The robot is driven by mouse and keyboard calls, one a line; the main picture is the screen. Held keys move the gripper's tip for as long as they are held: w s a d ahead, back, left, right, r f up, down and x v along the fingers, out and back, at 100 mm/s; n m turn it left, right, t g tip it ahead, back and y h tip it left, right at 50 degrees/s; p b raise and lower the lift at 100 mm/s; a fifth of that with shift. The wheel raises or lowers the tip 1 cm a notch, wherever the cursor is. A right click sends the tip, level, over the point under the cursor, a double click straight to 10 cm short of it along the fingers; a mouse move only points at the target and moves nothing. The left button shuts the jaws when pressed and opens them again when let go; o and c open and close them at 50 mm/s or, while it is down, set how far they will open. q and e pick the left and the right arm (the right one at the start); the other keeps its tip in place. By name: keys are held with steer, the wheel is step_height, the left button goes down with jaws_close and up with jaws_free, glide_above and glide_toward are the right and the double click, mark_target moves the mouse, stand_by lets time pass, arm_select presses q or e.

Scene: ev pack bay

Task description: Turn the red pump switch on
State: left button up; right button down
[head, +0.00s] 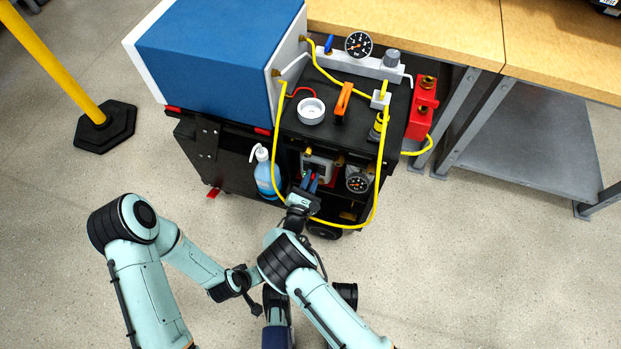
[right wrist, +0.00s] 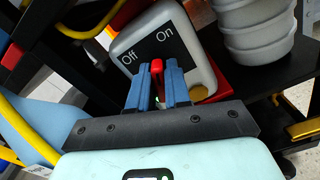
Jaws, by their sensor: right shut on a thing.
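The pump box (right wrist: 160,45) is a pale grey housing with a dark plate marked "Off" on the left and "On" on the right; it also shows low in the cart in the head view (head: 318,162). Its red switch (right wrist: 157,66) is a small lever standing below and between the two words. My right gripper (right wrist: 157,88) has its blue fingers shut on the red switch, one on each side; it also shows at the cart front in the head view (head: 309,182). The lever's base is hidden by the fingers. My left arm is folded low at the left, its fingers unclear.
The black cart (head: 345,135) carries a blue box (head: 215,50), gauges and a yellow hose (head: 372,200) looping close around my right gripper. A wooden bench (head: 420,30) is behind. The floor in front is open.

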arm_select(q)
steer(key=shift+s+r, duration=0.1)
arm_select(e)
steer(key=shift+m, duration=0.6)
arm_select(q)
steer(key=shift+d, duration=0.1)
arm_select(e)
steer(key=c, duration=1.2)
jaws_free()
steer(key=shift+o, duration=0.2)
